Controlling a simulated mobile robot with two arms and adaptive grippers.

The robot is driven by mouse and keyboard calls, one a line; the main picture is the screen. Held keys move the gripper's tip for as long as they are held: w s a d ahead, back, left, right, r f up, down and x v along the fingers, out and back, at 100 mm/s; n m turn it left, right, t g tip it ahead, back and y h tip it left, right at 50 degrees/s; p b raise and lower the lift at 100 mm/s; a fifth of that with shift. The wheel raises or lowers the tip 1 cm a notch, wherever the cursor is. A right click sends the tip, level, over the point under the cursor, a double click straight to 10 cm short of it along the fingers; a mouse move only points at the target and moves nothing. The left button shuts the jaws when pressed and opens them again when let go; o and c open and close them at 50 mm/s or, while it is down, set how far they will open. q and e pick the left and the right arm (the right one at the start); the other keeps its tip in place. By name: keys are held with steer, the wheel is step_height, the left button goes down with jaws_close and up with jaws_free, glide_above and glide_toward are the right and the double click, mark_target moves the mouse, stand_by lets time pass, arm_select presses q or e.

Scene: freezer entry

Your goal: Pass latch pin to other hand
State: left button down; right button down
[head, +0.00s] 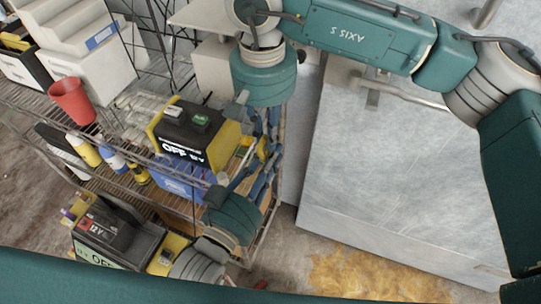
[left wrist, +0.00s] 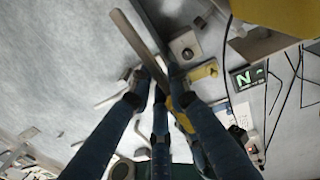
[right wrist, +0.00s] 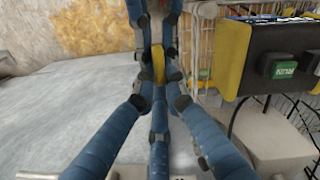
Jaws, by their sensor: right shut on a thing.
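My right gripper (head: 263,140) reaches down from the upper arm, and my left gripper (head: 257,168) reaches up from below. Their blue fingers meet nearly tip to tip in front of the shelf. A small yellow piece (right wrist: 158,65), seemingly the latch pin, sits between the two sets of fingers. It also shows in the left wrist view (left wrist: 181,115), partly covered by fingers. My right gripper is shut on it. My left gripper's fingertips are close around its other end; I cannot tell whether they touch it.
A wire shelf (head: 105,178) stands close behind the grippers, with a black and yellow box (head: 190,135), bottles and a red cup (head: 72,101). A large grey freezer door (head: 390,180) with a bar handle (head: 400,97) is at right. Yellowish stained floor (head: 365,280) lies below.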

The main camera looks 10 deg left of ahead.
steer(key=c, duration=1.7)
jaws_free()
steer(key=shift+a, duration=0.1)
steer(key=shift+r, duration=0.15)
